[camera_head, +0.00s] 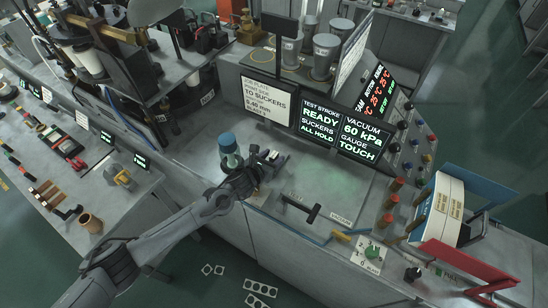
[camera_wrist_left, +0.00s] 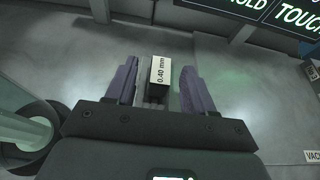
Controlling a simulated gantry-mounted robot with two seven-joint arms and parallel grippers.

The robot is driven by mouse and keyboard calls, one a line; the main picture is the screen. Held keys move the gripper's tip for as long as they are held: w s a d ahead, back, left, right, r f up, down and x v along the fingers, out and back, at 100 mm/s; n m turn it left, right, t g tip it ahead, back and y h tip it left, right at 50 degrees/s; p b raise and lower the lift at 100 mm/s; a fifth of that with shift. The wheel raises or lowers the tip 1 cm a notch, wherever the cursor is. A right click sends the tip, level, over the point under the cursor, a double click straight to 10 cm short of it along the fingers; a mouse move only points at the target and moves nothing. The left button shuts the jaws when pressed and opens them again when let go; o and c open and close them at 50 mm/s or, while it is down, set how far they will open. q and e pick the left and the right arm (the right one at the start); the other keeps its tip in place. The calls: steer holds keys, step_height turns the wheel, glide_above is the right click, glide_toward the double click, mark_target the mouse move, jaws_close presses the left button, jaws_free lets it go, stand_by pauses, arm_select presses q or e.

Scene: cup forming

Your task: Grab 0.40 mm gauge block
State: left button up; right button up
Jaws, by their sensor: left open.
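The gripper is open. In the head view my left gripper (camera_head: 264,161) is over the grey bench top, just right of a blue-capped bottle. The block is too small there to make out clearly. My right gripper does not show.
The blue-capped bottle (camera_head: 229,148) stands close beside my left gripper. Lit display panels (camera_head: 319,124) stand behind it. A black T-shaped handle (camera_head: 301,207) lies to the right on the bench. A green-knobbed box (camera_head: 371,251) is at the front right. The bench middle (camera_head: 330,180) is clear.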

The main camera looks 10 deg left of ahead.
arm_select(q)
jaws_close()
stand_by(0.3)
steer(key=shift+r, duration=0.1)
